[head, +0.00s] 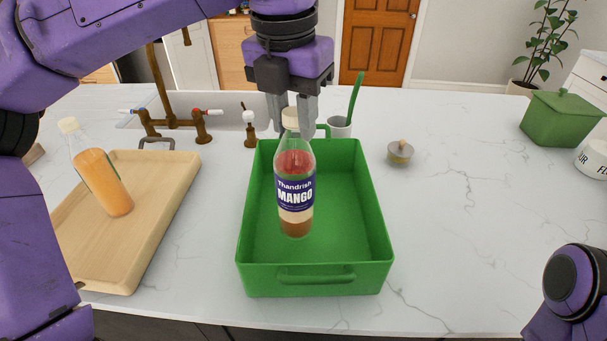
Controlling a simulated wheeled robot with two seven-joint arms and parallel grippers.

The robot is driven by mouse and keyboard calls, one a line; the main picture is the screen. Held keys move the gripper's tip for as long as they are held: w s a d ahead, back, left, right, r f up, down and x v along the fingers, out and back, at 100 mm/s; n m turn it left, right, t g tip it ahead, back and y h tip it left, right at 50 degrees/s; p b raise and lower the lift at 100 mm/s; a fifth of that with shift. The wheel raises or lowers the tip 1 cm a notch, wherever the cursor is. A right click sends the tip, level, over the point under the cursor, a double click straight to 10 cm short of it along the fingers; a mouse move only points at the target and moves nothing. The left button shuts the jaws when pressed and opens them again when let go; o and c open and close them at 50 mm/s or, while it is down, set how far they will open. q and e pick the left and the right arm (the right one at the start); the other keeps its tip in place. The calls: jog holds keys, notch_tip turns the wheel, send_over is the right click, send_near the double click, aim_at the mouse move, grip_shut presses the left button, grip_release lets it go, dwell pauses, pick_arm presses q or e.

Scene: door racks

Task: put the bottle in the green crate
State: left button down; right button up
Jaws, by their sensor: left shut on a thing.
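A clear bottle with a purple "Mango" label and a cream cap (294,185) hangs upright from my left gripper (293,112), which is shut on its cap end. In the head view the bottle appears over the inside of the green crate (315,280). I cannot tell whether its base touches the crate floor. The crate stands on the white counter, with no other thing visible in it. My right gripper is not in view; only part of my right arm shows at the lower right.
A wooden tray (170,195) at the left holds an orange juice bottle (103,180). Behind the crate are a mug (340,127) with a green utensil and a brass tap (175,124). A small lidded pot (400,152) is right of the crate. The right counter is mostly clear.

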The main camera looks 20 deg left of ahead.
aim_at(294, 152)
pick_arm(q)
notch_tip(294, 152, down, 6)
jog(key=shift+r, duration=0.1)
jog(key=c, duration=0.8)
grip_release()
jog(key=r, duration=0.4)
jog(key=s+r, duration=0.1)
jog(key=r, duration=0.7)
jog(key=shift+s+a+p, duration=0.1)
jog(key=shift+s+p, duration=0.15)
jog(key=shift+p, duration=0.05)
jog(key=shift+a+f, duration=0.1)
